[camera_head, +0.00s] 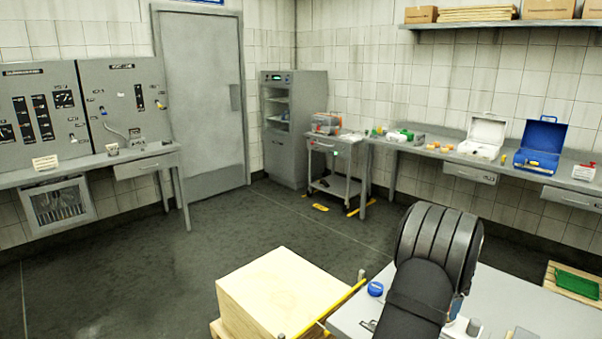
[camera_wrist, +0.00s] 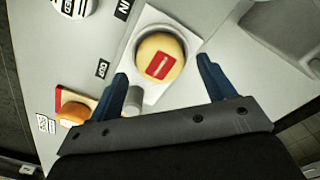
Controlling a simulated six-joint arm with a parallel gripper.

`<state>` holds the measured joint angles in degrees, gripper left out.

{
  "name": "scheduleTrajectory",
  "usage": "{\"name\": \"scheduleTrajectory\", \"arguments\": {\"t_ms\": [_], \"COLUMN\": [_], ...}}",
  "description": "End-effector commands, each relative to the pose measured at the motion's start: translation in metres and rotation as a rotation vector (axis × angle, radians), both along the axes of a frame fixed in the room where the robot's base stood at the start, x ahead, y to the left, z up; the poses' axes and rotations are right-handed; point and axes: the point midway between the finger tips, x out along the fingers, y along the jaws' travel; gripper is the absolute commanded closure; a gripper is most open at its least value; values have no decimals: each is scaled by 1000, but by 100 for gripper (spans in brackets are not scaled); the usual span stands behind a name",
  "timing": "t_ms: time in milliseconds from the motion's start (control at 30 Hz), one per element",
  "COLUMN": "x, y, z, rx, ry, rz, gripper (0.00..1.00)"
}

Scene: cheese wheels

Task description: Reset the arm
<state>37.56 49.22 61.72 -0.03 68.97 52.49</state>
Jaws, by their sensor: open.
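My gripper (camera_wrist: 162,90) shows in the wrist view with its two blue fingers spread wide and nothing between them. Ahead of the fingers, a round yellow cheese wheel (camera_wrist: 172,47) with a red label sits on a pale square plate (camera_wrist: 153,16).
A blue round item (camera_head: 375,288) lies on the table's left edge. A large pale block (camera_head: 285,290) stands just left, with a yellow bar beside it. A wooden pallet with a green tray (camera_head: 578,284) is at the right. The floor beyond is mostly clear.

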Motion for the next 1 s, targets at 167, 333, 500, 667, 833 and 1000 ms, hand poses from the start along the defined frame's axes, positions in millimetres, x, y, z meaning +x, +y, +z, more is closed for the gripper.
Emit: {"name": "scheduleTrajectory", "arguments": {"t_ms": [167,333,500,667,833,1000], "x": [1,1,-28,-53,-80,-108], "y": [-1,0,-12,-23,-34,-45], "z": [-20,16,35,51,69,86], "rx": [-3,-2,0,0,0,0], "ry": [-4,-3,-1,-1,-1,0], "rz": [0,0,-3,-3,-3,-4], "gripper": [25,25,25,25,25,25]}}
